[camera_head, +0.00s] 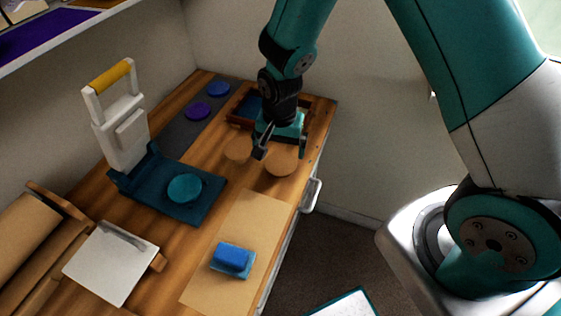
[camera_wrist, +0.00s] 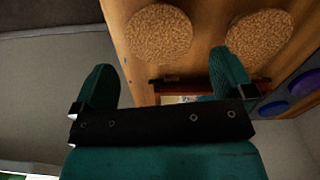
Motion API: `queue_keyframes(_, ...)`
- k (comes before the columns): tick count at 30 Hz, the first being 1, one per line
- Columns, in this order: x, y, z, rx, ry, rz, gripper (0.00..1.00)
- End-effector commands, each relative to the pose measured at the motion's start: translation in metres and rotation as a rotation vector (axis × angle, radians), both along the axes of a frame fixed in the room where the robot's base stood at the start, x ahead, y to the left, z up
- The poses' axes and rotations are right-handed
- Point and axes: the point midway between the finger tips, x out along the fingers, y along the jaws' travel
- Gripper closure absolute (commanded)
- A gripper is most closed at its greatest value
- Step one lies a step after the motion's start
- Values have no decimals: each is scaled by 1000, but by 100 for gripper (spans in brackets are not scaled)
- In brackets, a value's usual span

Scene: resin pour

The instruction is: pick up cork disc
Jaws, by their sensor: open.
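Two round tan cork discs lie on the wooden bench. One cork disc (camera_head: 282,164) is near the bench's front edge, and the other cork disc (camera_head: 238,149) is to its left. My gripper (camera_head: 280,151) is open and empty over the disc nearer the edge, partly covering it in the head view. In the wrist view, that disc (camera_wrist: 160,34) shows beyond the gap between the open fingers (camera_wrist: 162,62), and the second disc (camera_wrist: 258,38) is to the right, past the right finger. I cannot tell the exact height between fingertips and disc.
A brown wooden tray (camera_head: 328,104) stands behind my gripper. A purple disc (camera_head: 198,111) and a blue disc (camera_head: 219,89) lie on a grey strip. A yellow-handled press (camera_head: 120,130) holds a teal disc (camera_head: 185,188). A blue block (camera_head: 232,257) rests on brown paper (camera_head: 255,212).

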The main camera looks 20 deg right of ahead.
Motion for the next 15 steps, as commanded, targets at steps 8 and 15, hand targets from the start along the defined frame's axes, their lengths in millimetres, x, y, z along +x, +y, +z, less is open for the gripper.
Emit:
queue_keyframes(8, 1, -2, -35, -1, 5, 0, 0)
queue_keyframes(15, 2, -2, -51, 1, 1, 0, 0)
